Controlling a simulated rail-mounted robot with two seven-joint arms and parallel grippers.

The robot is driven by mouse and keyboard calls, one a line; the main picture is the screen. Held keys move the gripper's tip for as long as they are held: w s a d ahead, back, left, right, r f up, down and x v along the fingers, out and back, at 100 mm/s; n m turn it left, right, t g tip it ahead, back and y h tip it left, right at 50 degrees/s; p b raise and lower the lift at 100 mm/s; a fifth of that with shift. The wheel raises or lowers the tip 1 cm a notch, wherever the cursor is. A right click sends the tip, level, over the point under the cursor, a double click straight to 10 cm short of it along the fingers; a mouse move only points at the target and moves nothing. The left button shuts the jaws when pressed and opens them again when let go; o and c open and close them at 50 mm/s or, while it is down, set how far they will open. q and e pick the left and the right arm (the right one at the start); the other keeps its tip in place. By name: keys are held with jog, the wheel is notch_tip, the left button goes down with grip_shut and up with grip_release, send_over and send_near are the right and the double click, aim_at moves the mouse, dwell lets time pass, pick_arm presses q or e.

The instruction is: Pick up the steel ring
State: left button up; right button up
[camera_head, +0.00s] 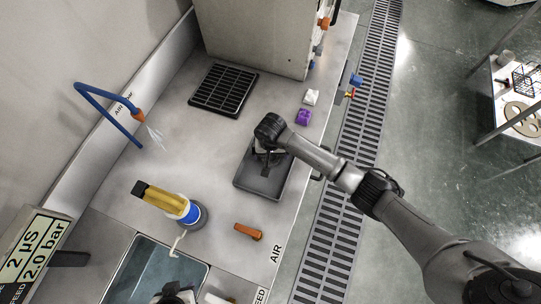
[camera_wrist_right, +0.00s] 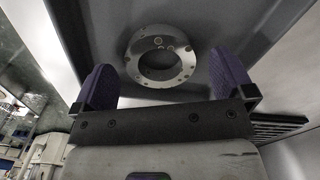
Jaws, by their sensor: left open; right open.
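The steel ring (camera_wrist_right: 187,60) is a flat, shiny ring with small holes around its face. In the right wrist view it lies in a dark grey tray (camera_wrist_right: 205,40), ahead of my right gripper (camera_wrist_right: 167,77). The two purple fingers are apart, one to each side of the ring, and no contact shows. In the head view my right gripper (camera_head: 266,157) is over the same tray (camera_head: 258,187), and the wrist hides its fingers and the ring. A dark part of my left gripper (camera_head: 175,295) shows at the bottom edge, cut off by the frame, away from the tray.
A black grid (camera_head: 224,90) lies behind the tray. White (camera_head: 311,97) and purple (camera_head: 303,117) pieces are at the bench's right side.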

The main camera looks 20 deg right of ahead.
jog(key=shift+f, duration=0.55)
jog(key=c, duration=1.1)
jog(key=shift+w, duration=0.1)
jog(key=shift+c, duration=0.2)
jog(key=shift+r, duration=0.15)
